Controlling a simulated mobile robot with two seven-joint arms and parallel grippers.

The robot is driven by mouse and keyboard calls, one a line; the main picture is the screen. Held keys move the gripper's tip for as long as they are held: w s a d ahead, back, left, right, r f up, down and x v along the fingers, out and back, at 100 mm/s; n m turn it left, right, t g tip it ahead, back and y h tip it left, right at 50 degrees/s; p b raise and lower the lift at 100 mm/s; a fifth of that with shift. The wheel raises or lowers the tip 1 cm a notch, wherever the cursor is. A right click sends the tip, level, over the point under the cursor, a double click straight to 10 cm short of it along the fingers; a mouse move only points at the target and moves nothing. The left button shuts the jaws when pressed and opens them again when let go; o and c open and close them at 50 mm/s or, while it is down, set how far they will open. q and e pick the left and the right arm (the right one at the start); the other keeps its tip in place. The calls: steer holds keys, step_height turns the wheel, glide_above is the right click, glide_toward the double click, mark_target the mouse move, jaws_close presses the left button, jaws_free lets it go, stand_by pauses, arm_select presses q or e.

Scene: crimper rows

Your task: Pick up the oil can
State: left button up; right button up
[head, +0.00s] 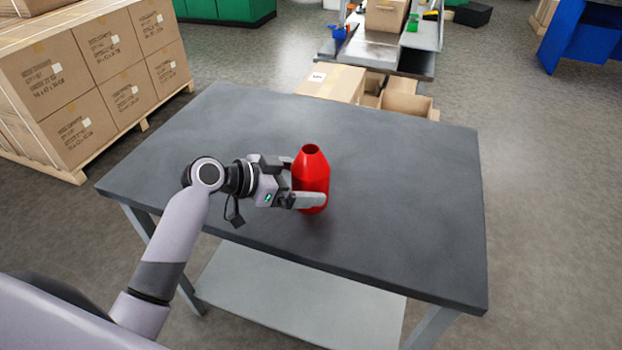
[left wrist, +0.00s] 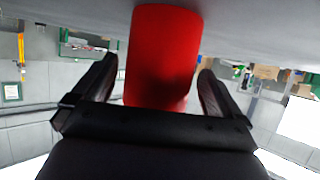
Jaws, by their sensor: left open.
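A red oil can (head: 312,172) with a tapered top and an open mouth stands upright on the dark grey table (head: 410,190). My left gripper (head: 305,182) is level with the can, with one finger in front of it and the other behind. In the left wrist view, the red can (left wrist: 163,55) is between the two spread fingers (left wrist: 158,90), with a visible gap on both sides. The gripper is open around the can. My right gripper is not in view.
Stacked cardboard boxes on a pallet (head: 100,80) stand left of the table. Open cardboard boxes (head: 405,100) and a workbench (head: 375,50) are behind it. The tabletop around the can is otherwise clear. A lower shelf (head: 290,290) shows beneath.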

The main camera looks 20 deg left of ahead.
arm_select(q)
steer(key=shift+x, duration=1.25)
steer(key=c, duration=1.1)
steer(key=shift+o, duration=0.2)
steer(key=shift+r, duration=0.2)
